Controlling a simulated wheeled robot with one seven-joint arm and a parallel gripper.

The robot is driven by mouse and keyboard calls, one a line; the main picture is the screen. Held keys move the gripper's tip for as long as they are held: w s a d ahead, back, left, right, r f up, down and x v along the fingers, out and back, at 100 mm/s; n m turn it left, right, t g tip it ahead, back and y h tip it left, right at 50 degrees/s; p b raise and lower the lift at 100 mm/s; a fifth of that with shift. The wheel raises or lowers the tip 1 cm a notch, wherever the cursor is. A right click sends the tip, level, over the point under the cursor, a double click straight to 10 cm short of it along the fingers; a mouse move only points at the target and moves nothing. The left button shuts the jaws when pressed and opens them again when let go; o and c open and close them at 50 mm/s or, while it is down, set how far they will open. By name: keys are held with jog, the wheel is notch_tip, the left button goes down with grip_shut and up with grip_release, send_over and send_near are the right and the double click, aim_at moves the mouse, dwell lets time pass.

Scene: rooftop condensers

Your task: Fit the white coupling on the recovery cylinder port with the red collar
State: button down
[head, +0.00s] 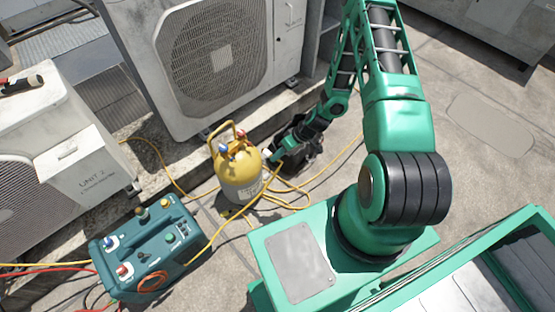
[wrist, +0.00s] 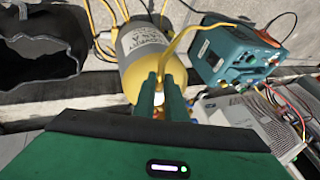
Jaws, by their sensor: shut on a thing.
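The yellow recovery cylinder (head: 240,178) with a grey lower body stands upright on the roof. Its top has a handle frame (head: 228,130) and a blue knob (head: 223,148). My gripper (head: 272,156) is just right of the cylinder's top. In the wrist view my two green fingers (wrist: 159,92) are shut on the white coupling (wrist: 158,91), of which only a small part shows between them. A yellow hose (wrist: 176,42) runs to it. The cylinder (wrist: 145,45) lies behind the fingers. I cannot make out the red collar or whether the coupling touches a port.
A teal recovery machine (head: 150,250) with hoses stands front left. Yellow hoses (head: 285,192) loop on the floor around the cylinder. A large condenser (head: 205,60) stands behind, another (head: 75,150) at left. A dark open bag (head: 303,158) sits right of the cylinder. Floor at right is clear.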

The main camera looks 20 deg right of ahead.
aim_at(265, 149)
jog(key=shift+w+a+f, duration=0.25)
jog(key=shift+w+a, duration=0.15)
jog(key=shift+w, duration=0.2)
jog(key=shift+w+a+f, duration=0.25)
jog(key=shift+w+a, duration=0.1)
jog(key=shift+w, duration=0.2)
jog(key=shift+w+a+f, duration=0.25)
jog(key=shift+w+a, duration=0.15)
jog(key=shift+w, duration=0.2)
jog(key=shift+s+a, duration=0.1)
jog(key=shift+w+a, duration=0.3)
jog(key=shift+w, duration=0.35)
jog(key=shift+w+a, duration=0.25)
jog(key=shift+w, duration=0.35)
dwell(2.1)
jog(key=c, duration=1.7)
grip_release()
jog(key=shift+s+d, duration=0.55)
jog(key=shift+s, duration=0.6)
jog(key=shift+s+d, duration=0.55)
jog(key=shift+s, duration=0.55)
jog(key=shift+s+d, duration=0.55)
jog(key=shift+s, duration=0.6)
